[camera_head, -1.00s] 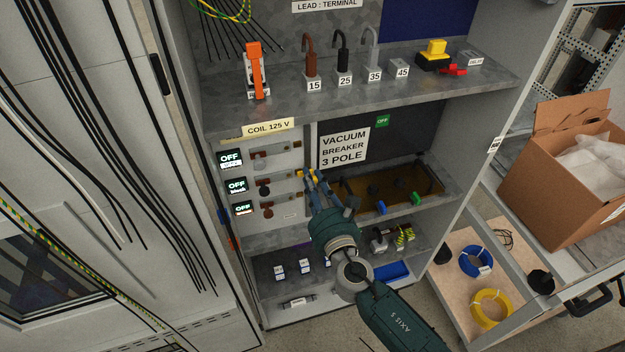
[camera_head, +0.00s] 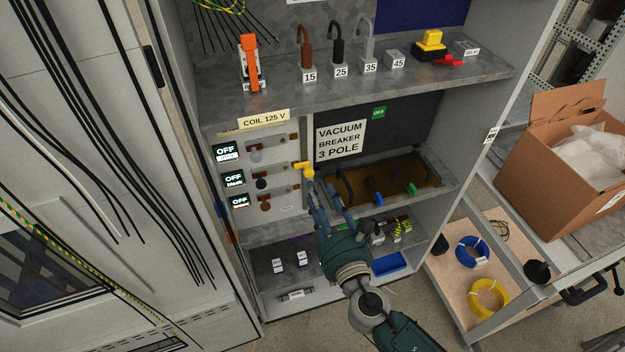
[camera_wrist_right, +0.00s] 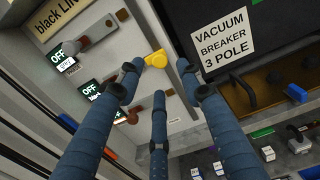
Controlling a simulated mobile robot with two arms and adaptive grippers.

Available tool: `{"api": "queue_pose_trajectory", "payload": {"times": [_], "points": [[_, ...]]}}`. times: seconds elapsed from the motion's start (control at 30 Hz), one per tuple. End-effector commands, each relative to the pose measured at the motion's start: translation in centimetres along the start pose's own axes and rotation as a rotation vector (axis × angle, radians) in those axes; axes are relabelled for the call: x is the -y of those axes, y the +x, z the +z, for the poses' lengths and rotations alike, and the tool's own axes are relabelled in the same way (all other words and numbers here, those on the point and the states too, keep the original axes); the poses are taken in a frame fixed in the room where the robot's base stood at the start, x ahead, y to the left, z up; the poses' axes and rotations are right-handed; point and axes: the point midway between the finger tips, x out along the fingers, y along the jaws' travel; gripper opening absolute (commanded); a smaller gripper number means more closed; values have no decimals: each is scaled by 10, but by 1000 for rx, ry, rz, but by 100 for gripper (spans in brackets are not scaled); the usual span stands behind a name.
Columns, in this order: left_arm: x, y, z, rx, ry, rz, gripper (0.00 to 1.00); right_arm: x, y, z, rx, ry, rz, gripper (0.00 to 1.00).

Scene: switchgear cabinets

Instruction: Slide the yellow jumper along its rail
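The yellow jumper (camera_head: 304,168) sits at the right end of the middle rail on the pale control panel (camera_head: 285,190), below the "COIL 125 V" label. It shows in the right wrist view (camera_wrist_right: 156,60), just beyond the fingertips. My right gripper (camera_head: 323,187) is open, its fingers spread below and to the right of the jumper in the head view. In the wrist view the three fingers (camera_wrist_right: 158,80) stand apart with nothing held between them. I cannot tell whether one fingertip touches the jumper. My left gripper is not in view.
The "VACUUM BREAKER 3 POLE" sign (camera_head: 341,139) is right of the panel, above a brown recessed tray (camera_head: 350,190). Shelves above and below hold small numbered parts. A cardboard box (camera_head: 560,150) and wire coils (camera_head: 487,298) are at the right.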

Motion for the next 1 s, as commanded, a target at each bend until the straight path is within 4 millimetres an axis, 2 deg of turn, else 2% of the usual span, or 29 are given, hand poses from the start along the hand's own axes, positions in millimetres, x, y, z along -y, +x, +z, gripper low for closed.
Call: {"api": "queue_pose_trajectory", "payload": {"times": [0.1, 0.3, 0.87, 0.93, 1.0], "points": [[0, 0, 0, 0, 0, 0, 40, 0, -22, -1, -2, 0, 0, 37], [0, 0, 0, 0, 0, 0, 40, 0, -40, 0, 0, 1, 1, 37], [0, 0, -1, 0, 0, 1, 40, 0, -41, 0, -1, 2, 0, 37], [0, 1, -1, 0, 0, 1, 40, 2, -41, -8, -15, 20, -5, 37], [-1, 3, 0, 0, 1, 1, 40, 8, -41, -28, -51, 71, -18, 37]]}}
